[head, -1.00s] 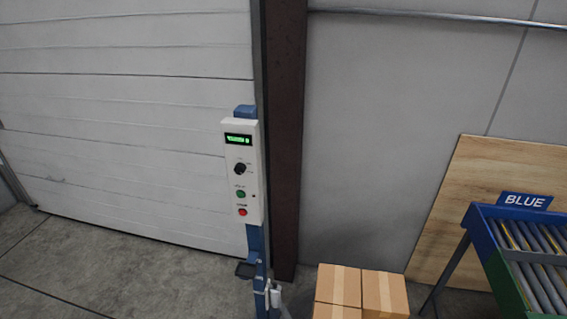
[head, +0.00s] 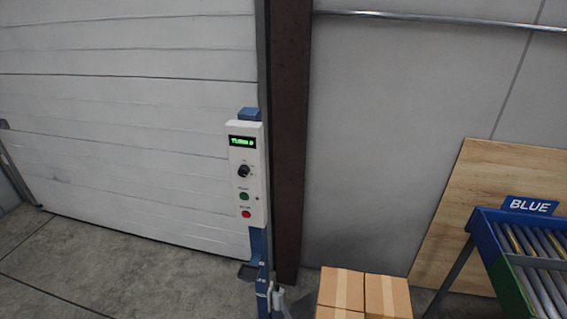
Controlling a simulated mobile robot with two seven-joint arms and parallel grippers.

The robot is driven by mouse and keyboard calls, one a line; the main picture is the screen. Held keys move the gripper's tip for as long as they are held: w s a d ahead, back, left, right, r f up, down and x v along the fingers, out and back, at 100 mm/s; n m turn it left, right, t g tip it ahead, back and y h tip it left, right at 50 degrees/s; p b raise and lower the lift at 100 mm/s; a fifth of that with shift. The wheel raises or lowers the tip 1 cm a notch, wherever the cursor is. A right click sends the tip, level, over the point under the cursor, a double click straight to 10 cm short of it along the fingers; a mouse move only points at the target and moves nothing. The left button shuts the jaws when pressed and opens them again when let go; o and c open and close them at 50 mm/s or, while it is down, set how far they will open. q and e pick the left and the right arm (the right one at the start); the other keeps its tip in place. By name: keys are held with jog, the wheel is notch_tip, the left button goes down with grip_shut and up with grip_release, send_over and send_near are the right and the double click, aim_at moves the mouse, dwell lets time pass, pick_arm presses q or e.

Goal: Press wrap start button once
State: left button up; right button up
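A white control box (head: 247,174) is mounted on a blue post (head: 259,245) near the middle of the head view. It carries a small display with green characters (head: 242,142), too small to read surely. Below are a black knob (head: 244,171), a green button (head: 244,196) and a red button (head: 246,214). Small labels sit above the buttons, but I cannot read them. Nothing touches the box. Neither of my grippers is in view.
A white panelled door (head: 120,120) and a dark brown column (head: 290,150) stand behind the post. Taped cardboard boxes (head: 341,290) are at the lower middle. A roller conveyor with a BLUE sign (head: 529,205) stands at right. Concrete floor (head: 110,265) at left is clear.

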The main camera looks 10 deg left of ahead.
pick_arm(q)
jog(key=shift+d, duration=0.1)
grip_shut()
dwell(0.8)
